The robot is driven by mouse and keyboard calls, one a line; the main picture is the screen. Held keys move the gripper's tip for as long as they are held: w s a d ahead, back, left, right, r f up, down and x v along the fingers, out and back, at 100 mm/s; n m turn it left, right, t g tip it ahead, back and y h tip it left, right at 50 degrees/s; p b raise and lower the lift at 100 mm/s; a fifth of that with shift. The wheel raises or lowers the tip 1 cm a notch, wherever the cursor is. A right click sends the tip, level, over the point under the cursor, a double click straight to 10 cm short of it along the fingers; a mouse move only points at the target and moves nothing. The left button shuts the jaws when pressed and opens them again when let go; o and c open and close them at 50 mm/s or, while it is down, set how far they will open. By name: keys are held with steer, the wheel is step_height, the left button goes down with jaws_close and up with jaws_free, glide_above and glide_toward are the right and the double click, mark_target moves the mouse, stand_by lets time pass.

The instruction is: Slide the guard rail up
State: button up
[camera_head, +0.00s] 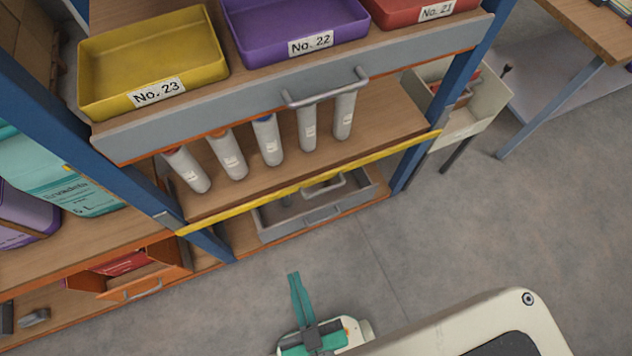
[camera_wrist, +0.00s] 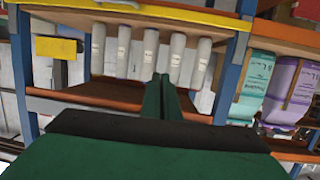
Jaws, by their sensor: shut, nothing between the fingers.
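The guard rail appears to be the long grey board (camera_head: 240,106) across the front of the tray shelf, with a grey bar handle (camera_head: 325,88) right of its middle. It sits low, along the shelf edge beneath the trays. I cannot make it out surely in the wrist view. My gripper (camera_head: 294,274) is green, shut and empty. In the head view it shows over the floor in front of the rack, apart from the board and handle. Its closed fingers (camera_wrist: 161,85) also show in the wrist view, pointing toward the rack.
Trays in yellow (camera_head: 150,60), purple (camera_head: 290,30) and red (camera_head: 415,8) stand above the board. Several pale tubes (camera_head: 268,140) stand below, behind a yellow strip (camera_head: 310,183). Blue posts (camera_head: 440,110) flank the bay. A grey drawer (camera_head: 320,210) is low down.

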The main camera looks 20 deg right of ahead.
steer(key=o, duration=0.5)
steer(key=shift+a+f, duration=0.1)
steer(key=shift+f, duration=0.15)
steer(key=shift+o, duration=0.6)
steer(key=w+a+f+n+g, duration=0.1)
steer(key=w+f+n+g, duration=0.1)
steer(key=f, duration=0.6)
steer(key=w+a+f+n+g, duration=0.2)
steer(key=f, duration=0.6)
steer(key=shift+w+a+f+n, duration=0.25)
steer(key=shift+f+n, duration=0.05)
steer(key=shift+n, duration=0.1)
steer(key=n+g+h, duration=0.6)
steer(key=h, duration=0.8)
glide_toward(326, 189)
steer(key=x, duration=1)
steer(key=shift+w+f, duration=0.1)
steer(key=shift+f, duration=0.35)
jaws_close()
